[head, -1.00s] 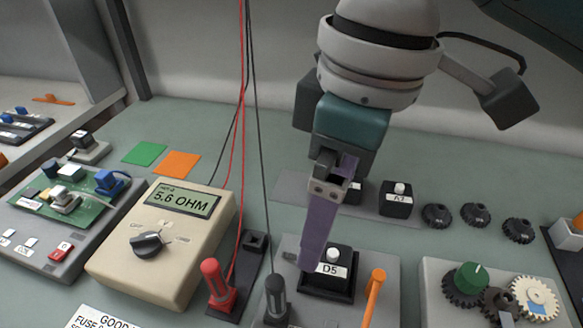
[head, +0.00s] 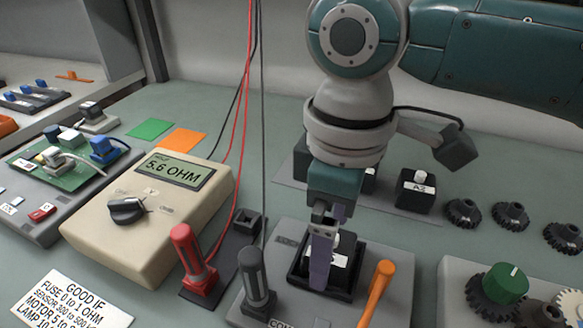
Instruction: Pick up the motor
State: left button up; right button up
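A black block with a white label and a pale top (head: 341,260) stands in a black square socket (head: 297,274) on the grey test fixture. Its label is mostly hidden now; earlier it read D5. Nothing on it spells out motor. My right gripper (head: 325,262) points down at this block. One purple finger covers the block's near face, and part of the other finger shows behind it. I cannot tell whether the fingers press on the block. My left gripper is not in view.
The beige meter (head: 140,222) reads 5.6 OHM. Red (head: 193,260) and black (head: 256,280) probes stand left of the socket, with leads running upward. An orange lever (head: 376,290) is close on the right. A block labelled A2 (head: 415,191) and black gears (head: 510,215) lie behind.

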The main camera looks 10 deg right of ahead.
jog(key=shift+f, duration=0.55)
jog(key=c, duration=0.5)
grip_shut()
jog(key=shift+r, duration=0.1)
jog(key=shift+r, duration=0.1)
